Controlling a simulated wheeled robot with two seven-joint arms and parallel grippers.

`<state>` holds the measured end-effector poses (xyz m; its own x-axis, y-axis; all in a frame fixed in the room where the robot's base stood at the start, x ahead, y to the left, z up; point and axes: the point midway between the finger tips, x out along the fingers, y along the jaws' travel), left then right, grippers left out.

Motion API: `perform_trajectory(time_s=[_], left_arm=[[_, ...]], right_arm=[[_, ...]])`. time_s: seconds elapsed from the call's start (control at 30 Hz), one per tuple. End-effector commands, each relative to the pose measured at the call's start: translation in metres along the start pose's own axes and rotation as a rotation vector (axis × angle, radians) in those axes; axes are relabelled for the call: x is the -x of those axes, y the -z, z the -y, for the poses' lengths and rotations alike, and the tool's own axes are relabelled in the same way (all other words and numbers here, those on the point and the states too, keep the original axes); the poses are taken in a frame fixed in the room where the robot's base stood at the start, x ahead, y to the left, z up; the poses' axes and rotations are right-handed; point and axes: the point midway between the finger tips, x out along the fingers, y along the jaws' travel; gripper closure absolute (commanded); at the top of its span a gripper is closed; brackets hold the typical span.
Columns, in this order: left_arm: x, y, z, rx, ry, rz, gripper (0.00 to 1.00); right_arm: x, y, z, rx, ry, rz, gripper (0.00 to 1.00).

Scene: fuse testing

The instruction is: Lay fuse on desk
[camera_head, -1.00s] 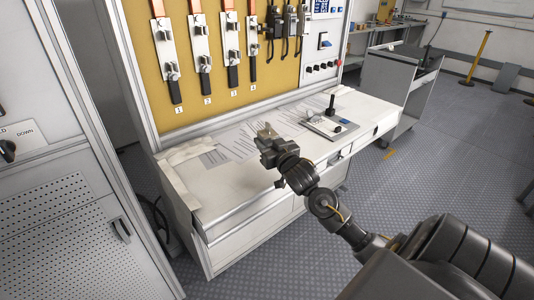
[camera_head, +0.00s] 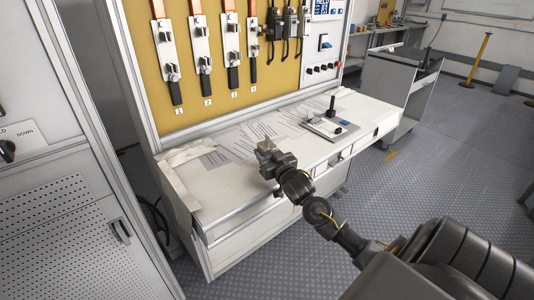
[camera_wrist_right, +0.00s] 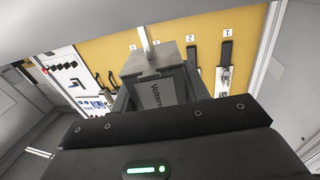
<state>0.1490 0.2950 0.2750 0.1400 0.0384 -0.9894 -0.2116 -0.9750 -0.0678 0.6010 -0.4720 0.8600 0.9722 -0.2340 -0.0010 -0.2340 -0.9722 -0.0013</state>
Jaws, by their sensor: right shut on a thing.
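My right gripper (camera_head: 268,158) is over the front part of the white desk (camera_head: 228,190) in the head view. It is shut on the fuse, a grey block with a metal tab and a partly readable label. The fuse (camera_wrist_right: 160,72) fills the middle of the right wrist view, between the dark fingers. In the head view the fuse is small and hard to separate from the gripper. I cannot tell whether it touches the desk top. My left gripper is not in view.
A yellow panel (camera_head: 190,104) with several numbered, black-handled switches stands behind the desk. A small device with a black lever (camera_head: 331,126) sits on the desk at right. Printed sheets (camera_head: 245,140) lie at the back, and crumpled white cloth (camera_head: 190,152) at left. The front left desk top is clear.

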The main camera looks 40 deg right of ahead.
Motion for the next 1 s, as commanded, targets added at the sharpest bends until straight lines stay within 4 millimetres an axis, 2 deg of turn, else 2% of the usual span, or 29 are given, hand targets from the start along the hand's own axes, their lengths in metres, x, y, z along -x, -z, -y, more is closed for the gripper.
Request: perform_trajectory(time_s=[0.07, 0.1, 0.23, 0.57, 0.77, 1.0], left_arm=[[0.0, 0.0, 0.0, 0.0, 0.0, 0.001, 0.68], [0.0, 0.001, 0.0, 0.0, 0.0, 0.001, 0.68], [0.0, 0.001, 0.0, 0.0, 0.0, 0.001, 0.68], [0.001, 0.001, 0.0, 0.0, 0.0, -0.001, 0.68], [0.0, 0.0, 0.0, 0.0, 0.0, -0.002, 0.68], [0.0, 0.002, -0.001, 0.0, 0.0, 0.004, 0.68]], right_arm=[[0.0, -0.001, 0.0, -0.001, 0.0, -0.003, 0.91], [0.0, -0.002, 0.0, 0.0, 0.0, 0.0, 0.49], [0.0, -0.002, 0.0, 0.0, 0.0, 0.001, 0.33], [0.0, 0.002, 0.0, 0.001, 0.0, -0.001, 0.33], [0.029, -0.001, 0.0, -0.001, 0.001, 0.001, 0.33], [0.081, -0.001, 0.0, -0.001, 0.001, 0.002, 0.33]])
